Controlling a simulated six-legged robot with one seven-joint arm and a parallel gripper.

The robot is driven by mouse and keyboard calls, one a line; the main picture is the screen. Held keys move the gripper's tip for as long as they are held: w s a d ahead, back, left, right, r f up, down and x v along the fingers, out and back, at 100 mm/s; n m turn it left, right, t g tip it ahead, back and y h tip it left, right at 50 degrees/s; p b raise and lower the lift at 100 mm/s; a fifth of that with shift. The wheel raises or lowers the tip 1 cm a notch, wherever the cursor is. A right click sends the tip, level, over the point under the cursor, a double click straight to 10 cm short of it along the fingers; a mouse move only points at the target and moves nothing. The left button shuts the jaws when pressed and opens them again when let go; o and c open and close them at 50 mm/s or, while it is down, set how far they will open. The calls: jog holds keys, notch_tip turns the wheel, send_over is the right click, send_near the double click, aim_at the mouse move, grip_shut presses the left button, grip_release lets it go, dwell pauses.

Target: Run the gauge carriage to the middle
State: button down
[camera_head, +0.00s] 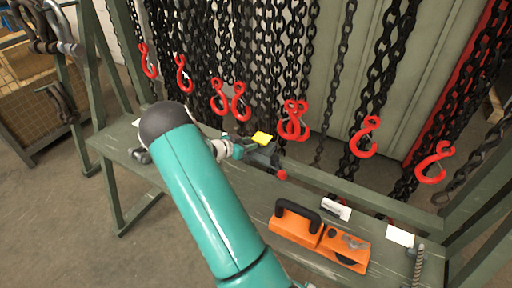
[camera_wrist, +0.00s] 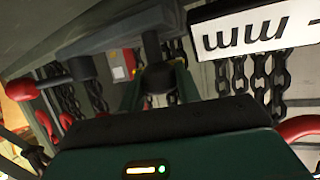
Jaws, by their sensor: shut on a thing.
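My gripper (camera_head: 248,152) is at the bench, toward its back edge. In the wrist view my gripper (camera_wrist: 158,88) has its two dark green fingers on either side of a dark rounded knob (camera_wrist: 158,76), shut on it. The knob sits under a grey metal bar (camera_wrist: 110,35), which seems to be part of the gauge. A white plate (camera_wrist: 255,28) with upside-down "mm" lettering is at the upper right. In the head view a small yellow-topped part (camera_head: 262,138) and a red knob (camera_head: 281,175) are beside my gripper. Which part is the carriage is hard to tell.
An orange tool with a black handle (camera_head: 320,238) lies on the green bench (camera_head: 245,195), right of my arm. White cards (camera_head: 400,236) and a threaded rod (camera_head: 418,265) are further right. Chains with red hooks (camera_head: 365,137) hang close behind the bench.

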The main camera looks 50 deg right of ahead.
jog(key=shift+w, duration=0.1)
jog(key=c, duration=1.3)
grip_release()
jog(key=v, duration=1.3)
jog(key=shift+a+r, duration=0.1)
jog(key=shift+a, duration=0.3)
jog(key=shift+w, duration=0.1)
